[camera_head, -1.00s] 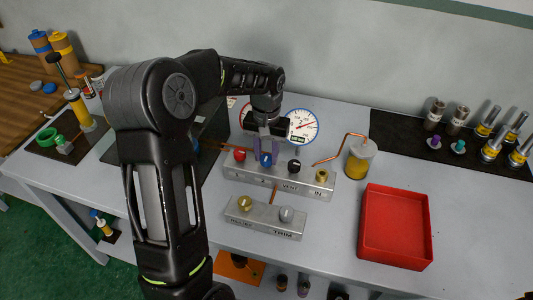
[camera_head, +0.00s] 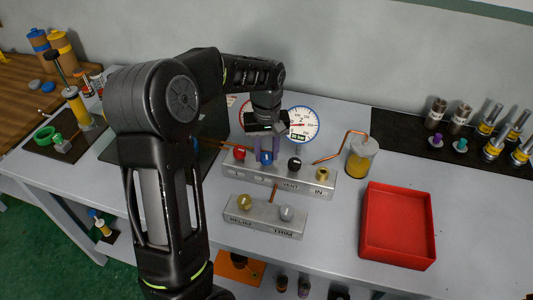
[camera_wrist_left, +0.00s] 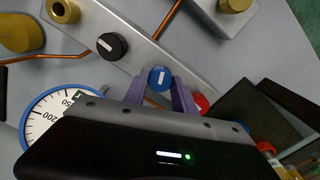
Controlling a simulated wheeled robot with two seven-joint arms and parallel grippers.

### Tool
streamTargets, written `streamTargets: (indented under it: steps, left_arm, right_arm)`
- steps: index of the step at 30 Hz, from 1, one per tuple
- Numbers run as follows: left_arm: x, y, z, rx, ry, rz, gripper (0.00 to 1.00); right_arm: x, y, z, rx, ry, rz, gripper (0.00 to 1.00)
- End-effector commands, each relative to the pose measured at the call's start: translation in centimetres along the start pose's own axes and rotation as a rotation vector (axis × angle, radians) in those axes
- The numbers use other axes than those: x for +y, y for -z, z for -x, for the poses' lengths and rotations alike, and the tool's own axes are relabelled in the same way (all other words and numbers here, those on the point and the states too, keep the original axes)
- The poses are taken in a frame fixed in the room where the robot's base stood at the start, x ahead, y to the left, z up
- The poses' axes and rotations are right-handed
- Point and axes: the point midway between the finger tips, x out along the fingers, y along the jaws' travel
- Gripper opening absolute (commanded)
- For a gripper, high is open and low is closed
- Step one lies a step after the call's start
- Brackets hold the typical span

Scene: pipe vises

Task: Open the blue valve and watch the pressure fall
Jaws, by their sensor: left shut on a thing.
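The blue valve (camera_head: 266,158) is a round knob on the grey manifold block (camera_head: 309,188), between a red knob (camera_head: 239,154) and a black knob (camera_head: 295,163). My left gripper (camera_head: 264,153) comes down from above and is shut on the blue valve. In the left wrist view the purple fingers (camera_wrist_left: 160,92) sit on both sides of the blue valve (camera_wrist_left: 159,78), whose white line shows. The pressure gauge (camera_head: 301,124) with a blue rim stands behind the block. Its dial (camera_wrist_left: 60,115) is partly hidden by my gripper in the wrist view. My right gripper is not in view.
A red tray (camera_head: 397,226) and a yellow jar (camera_head: 361,158) with a copper pipe stand to the right. A dark mat with metal fittings lies at the back right.

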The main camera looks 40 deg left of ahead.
Motion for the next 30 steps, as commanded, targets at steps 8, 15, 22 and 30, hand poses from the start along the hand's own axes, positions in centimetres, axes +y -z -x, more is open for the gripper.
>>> streamTargets:
  steps: [8, 15, 22, 30]
  left_arm:
    - [0.07, 0.05, 0.02, 0.003, -0.002, 0.26, 0.0]
    - [0.05, 0.06, 0.06, 0.002, -0.002, 0.489, 0.0]
    - [0.06, 0.07, 0.11, 0.003, -0.002, 0.694, 0.0]
    - [0.04, 0.08, 0.1, 0.002, -0.002, 0.866, 0.0]
  right_arm:
    - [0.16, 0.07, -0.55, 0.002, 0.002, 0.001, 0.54]
    - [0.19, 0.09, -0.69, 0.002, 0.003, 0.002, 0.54]
    - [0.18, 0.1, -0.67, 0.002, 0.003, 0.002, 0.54]
    - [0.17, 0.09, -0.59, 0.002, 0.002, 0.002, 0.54]
